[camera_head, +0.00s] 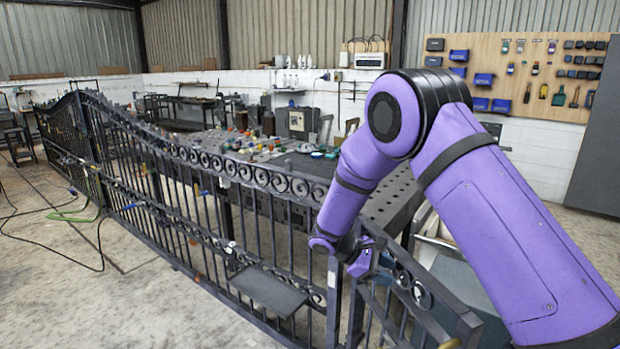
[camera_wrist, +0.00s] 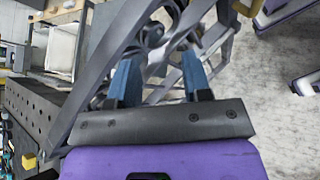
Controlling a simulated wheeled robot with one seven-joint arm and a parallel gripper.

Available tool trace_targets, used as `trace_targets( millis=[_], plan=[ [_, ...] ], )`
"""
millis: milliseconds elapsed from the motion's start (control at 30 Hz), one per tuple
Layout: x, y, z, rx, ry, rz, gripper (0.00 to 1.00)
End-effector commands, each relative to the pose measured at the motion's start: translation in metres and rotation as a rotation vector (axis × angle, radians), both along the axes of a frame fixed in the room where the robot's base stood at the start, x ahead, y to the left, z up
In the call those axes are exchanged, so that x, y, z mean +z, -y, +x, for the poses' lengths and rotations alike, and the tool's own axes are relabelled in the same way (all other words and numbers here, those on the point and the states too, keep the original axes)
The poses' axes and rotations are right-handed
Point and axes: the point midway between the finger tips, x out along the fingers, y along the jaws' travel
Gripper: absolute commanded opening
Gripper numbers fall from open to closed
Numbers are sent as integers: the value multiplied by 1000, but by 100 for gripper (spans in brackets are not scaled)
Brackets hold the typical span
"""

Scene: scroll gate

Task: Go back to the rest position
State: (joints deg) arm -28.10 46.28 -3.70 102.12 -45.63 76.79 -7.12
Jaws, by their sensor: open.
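My purple arm reaches from the right in the head view, bending down to the gate. My gripper (camera_wrist: 160,85) shows in the wrist view with its two blue-tipped fingers apart, so it is open. Dark gate bars and scrollwork lie just beyond and partly between the fingers; whether they touch cannot be told. In the head view the gripper (camera_head: 358,258) is small and partly hidden at the gate's top rail. The dark metal scroll gate (camera_head: 255,180) stands upright, running from the far left to the lower right.
A perforated work table (camera_head: 395,205) with many small coloured items stands behind the gate. Cables (camera_head: 60,235) lie on the floor at left. A tool board (camera_head: 530,75) hangs on the back wall. The floor (camera_head: 130,305) in front of the gate is mostly clear.

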Motion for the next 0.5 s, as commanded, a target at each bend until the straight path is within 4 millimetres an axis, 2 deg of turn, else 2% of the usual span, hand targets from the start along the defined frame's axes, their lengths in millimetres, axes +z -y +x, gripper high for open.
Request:
trace_targets(
  millis=[33,100,267,500],
  plan=[
    [19,7,-4,-29,26,34,45],
    [41,15,-10,-69,58,80,45],
    [89,33,-30,-157,135,185,45],
    [152,59,-67,-284,257,338,45]
  ],
)
